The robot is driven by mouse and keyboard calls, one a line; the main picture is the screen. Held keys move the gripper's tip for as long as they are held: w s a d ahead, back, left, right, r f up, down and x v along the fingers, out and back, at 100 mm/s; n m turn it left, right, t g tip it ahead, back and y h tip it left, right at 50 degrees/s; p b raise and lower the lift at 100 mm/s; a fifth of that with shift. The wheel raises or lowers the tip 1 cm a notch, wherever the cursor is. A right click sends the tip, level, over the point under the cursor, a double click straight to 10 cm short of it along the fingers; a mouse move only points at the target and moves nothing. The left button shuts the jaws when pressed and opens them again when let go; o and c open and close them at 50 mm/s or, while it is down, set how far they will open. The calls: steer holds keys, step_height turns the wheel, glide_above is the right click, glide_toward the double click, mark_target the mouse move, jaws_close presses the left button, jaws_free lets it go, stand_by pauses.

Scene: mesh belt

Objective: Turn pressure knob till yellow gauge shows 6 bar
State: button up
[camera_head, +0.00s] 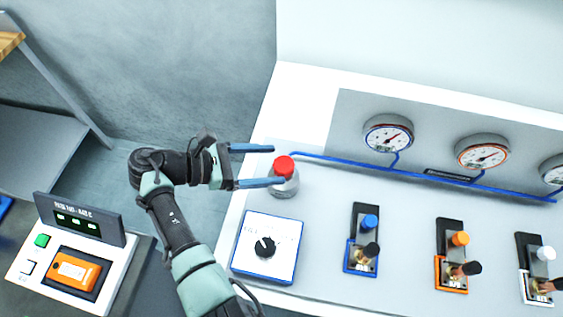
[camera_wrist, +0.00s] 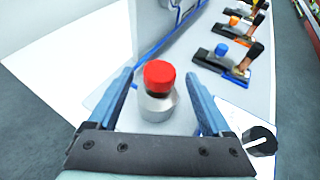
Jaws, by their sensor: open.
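A silver cylinder with a red cap (camera_head: 285,168) stands upright on the white panel. My gripper (camera_head: 277,165) is open, its two blue-grey fingers pointing at this cylinder. In the wrist view the red-capped cylinder (camera_wrist: 158,95) shows between the fingers, with gaps on both sides. A black round knob (camera_head: 265,247) sits on a white, blue-edged plate nearer the front; it also shows at the lower right of the wrist view (camera_wrist: 259,140). An orange-rimmed gauge (camera_head: 483,153) stands at the back; no rim looks plainly yellow. Its red needle is too small to read.
A blue-rimmed gauge (camera_head: 388,133) and a cut-off gauge (camera_head: 553,170) flank it. A blue pipe (camera_head: 430,174) runs below them. Blue, orange and white valve units (camera_head: 362,240) stand along the front. A control box (camera_head: 72,262) with an orange device is at lower left.

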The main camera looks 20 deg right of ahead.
steer(key=v, duration=0.8)
steer(key=shift+a+r, duration=0.15)
steer(key=shift+a, duration=0.3)
steer(key=w+r+m+t+y, duration=0.55)
steer(key=w+r+t, duration=0.25)
steer(key=w, duration=0.4)
step_height(320, 180, up, 17)
steer(key=w+m+t+y, duration=0.3)
steer(key=m+t, duration=0.2)
steer(key=t, duration=0.3)
steer(key=s+r+m+t+y, duration=0.1)
steer(key=s+r+m+t, duration=0.2)
steer(key=r, duration=0.6)
steer(key=s+r+m+t+y, duration=0.1)
steer(key=s+r+t, duration=0.35)
steer(key=r, duration=0.35)
steer(key=s+a+r+m+t+y, duration=0.1)
steer(key=s+r+t, duration=0.4)
steer(key=s+r, duration=0.6)
steer(key=s+m+y, duration=0.1)
steer(key=s+y, duration=0.1)
steer(key=s, duration=0.1)
steer(key=shift+a+r, duration=0.3)
